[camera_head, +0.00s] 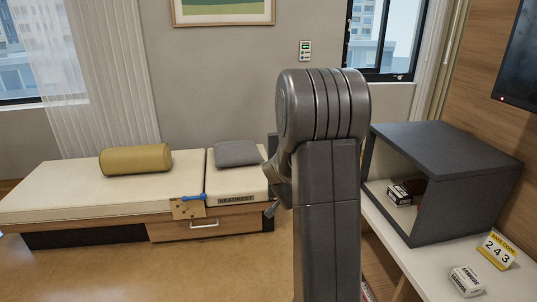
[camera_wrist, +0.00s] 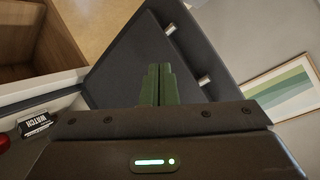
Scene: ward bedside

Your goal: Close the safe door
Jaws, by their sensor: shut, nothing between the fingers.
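The grey safe (camera_head: 440,150) stands on the white counter at the right in the head view. Its front is open and faces left, and small boxes (camera_head: 399,194) lie inside. The safe door is hidden behind my arm in the head view. In the wrist view a dark panel with two silver bolts, which looks like the safe door (camera_wrist: 125,50), fills the middle. My gripper (camera_wrist: 156,70) is shut and empty, its fingers in front of that panel. I cannot tell whether they touch it.
The white counter (camera_head: 400,250) holds a safe-code card (camera_head: 498,250) and a small box (camera_head: 466,281) in front of the safe. A bed (camera_head: 80,190) with a yellow bolster (camera_head: 135,160) stands at the left. The floor (camera_head: 200,270) before it is clear.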

